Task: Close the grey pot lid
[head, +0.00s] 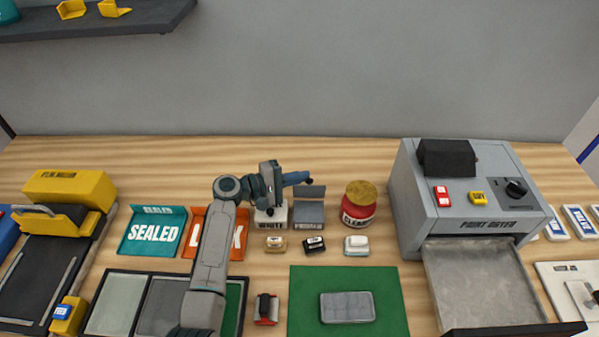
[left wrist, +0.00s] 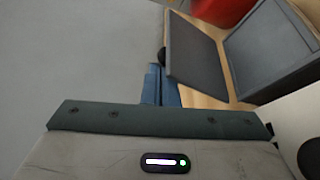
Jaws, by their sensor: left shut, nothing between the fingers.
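The grey pot (head: 309,213) is a small square box on the table, behind the row of stamps. Its lid (head: 311,192) stands raised at the back edge, so the pot is open. In the left wrist view the lid (left wrist: 192,50) is a dark square panel hinged beside the pot's square top (left wrist: 268,50). My left gripper (head: 307,180) is shut and empty, just above and behind the raised lid. In the left wrist view its blue fingers (left wrist: 158,85) are beside the lid; whether they touch it I cannot tell. My right gripper is not in view.
A white pot (head: 271,217) stands left of the grey pot, partly under my gripper. A red jar (head: 359,206) with a golden lid stands to the right. Several stamps (head: 314,245) lie in front. The paint dryer (head: 465,228) is further right, and the wall is behind.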

